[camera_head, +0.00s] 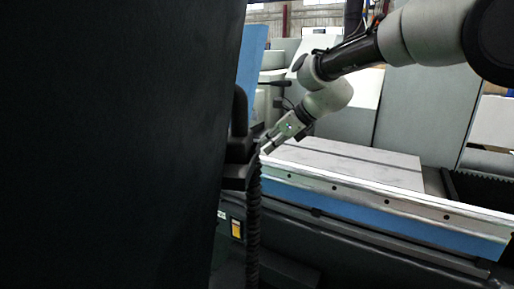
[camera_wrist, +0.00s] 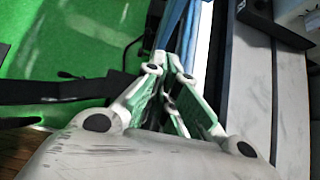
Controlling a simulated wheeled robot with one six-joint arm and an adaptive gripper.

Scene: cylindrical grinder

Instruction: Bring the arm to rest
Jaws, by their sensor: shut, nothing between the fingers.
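My gripper (camera_head: 267,148) is in the head view at the end of my arm, which reaches in from the upper right. It points down and to the left, near the front rail of the grinder's table (camera_head: 350,160) and beside a dark panel. In the wrist view my gripper (camera_wrist: 170,72) shows its grey-and-green fingers drawn together at the tips. It is empty.
A large dark panel (camera_head: 110,140) fills the left of the head view. A black ribbed hose (camera_head: 253,235) hangs just below my gripper. The grinder's blue-edged front (camera_head: 400,217) runs to the right. In the wrist view a green surface (camera_wrist: 60,60) lies at left.

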